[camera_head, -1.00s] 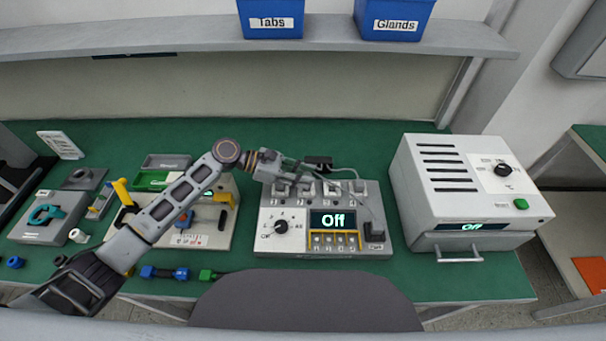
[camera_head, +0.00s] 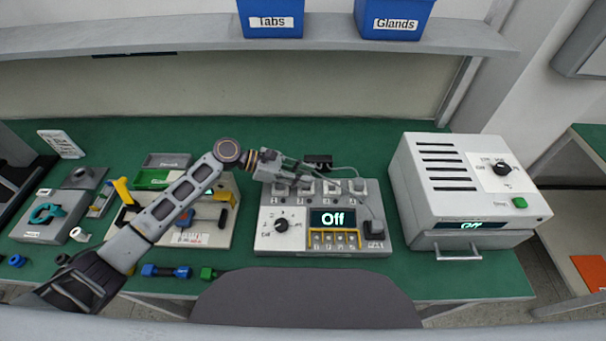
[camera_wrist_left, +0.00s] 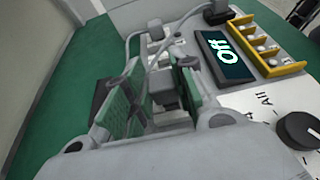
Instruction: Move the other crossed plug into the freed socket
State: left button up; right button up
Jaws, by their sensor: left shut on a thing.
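The grey tester (camera_head: 270,243) stands mid-bench, with a dial, a display reading "Off" and a back row of sockets numbered 1 to 4. My left gripper (camera_head: 303,173) is over the back left of this row. In the left wrist view, its green-padded fingers (camera_wrist_left: 155,95) are shut on a grey plug (camera_wrist_left: 162,88). The head view does not show this plug clearly, and I cannot tell whether it is seated in a socket. Another grey plug (camera_head: 357,186) is at socket 4. Thin grey cables loop behind the row. My right gripper is out of view.
A dark block (camera_head: 318,160) lies behind the tester. A white oven-like unit (camera_head: 470,195) stands to the right. A dark plug (camera_head: 374,229) is at the tester's front right corner. Trays, fixtures and tools fill the left bench. A chair back (camera_head: 305,305) is in front.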

pick_arm(q)
jog(key=shift+f, duration=0.85)
dwell(0.7)
jog(key=o, duration=1.1)
jog(key=shift+a, duration=0.15)
jog(key=v, duration=1.1)
jog(key=shift+a, duration=0.35)
jog(key=shift+r, duration=0.1)
